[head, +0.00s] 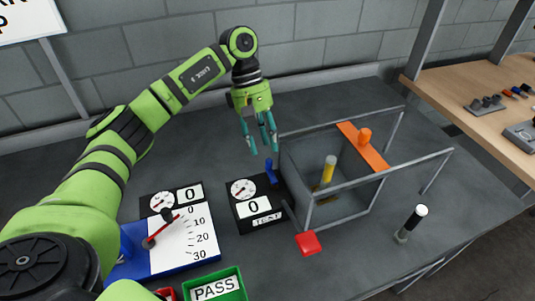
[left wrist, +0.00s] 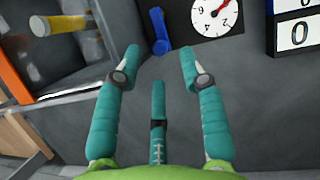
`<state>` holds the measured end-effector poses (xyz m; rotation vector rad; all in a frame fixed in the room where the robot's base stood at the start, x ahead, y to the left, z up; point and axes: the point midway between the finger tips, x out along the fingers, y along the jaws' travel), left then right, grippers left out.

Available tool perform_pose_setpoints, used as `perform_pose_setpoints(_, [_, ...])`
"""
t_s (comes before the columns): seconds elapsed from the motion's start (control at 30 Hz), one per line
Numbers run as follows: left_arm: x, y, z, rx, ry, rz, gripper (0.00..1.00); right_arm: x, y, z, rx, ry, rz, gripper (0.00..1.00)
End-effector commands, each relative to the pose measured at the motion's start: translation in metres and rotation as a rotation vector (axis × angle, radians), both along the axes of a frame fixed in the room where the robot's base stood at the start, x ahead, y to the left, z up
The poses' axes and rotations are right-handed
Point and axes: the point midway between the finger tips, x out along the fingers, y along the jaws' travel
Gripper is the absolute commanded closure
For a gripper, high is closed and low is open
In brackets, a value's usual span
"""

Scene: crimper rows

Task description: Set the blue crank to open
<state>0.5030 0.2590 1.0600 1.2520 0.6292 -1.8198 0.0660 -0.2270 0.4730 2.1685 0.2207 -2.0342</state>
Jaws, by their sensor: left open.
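The blue crank (head: 271,172) stands at the right edge of a black gauge box (head: 258,204), beside the wire-framed enclosure (head: 372,181). It also shows in the left wrist view (left wrist: 159,32), near the top, just ahead of my fingertips. My left gripper (head: 260,145) points down above and slightly behind the crank in the head view. Its three teal fingers are spread open with nothing between them, and they look apart from the crank. In the left wrist view, the left gripper (left wrist: 160,58) has the crank roughly in line with the gap. My right gripper is not in view.
The enclosure holds a yellow cylinder (head: 329,169) and has an orange bar (head: 362,146) across its top. A red block (head: 308,243) sits in front. A dark white-topped cylinder (head: 412,222) stands right. A blue-based dial panel (head: 182,242) and green PASS tray (head: 215,289) are left.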

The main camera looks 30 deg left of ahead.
Motion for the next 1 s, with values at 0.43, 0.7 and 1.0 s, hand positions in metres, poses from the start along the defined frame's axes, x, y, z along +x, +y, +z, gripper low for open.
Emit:
perform_pose_setpoints(0.43, [-0.008, -0.017, -0.043, 0.000, 0.000, 0.000, 0.59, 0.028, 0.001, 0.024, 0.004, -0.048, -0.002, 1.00])
perform_pose_setpoints(0.7, [-0.008, -0.016, -0.044, 0.000, -0.001, 0.000, 0.79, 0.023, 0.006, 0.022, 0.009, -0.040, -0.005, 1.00])
perform_pose_setpoints(1.0, [-0.008, -0.017, -0.044, 0.000, 0.001, 0.002, 1.00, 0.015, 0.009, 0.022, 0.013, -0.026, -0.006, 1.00])
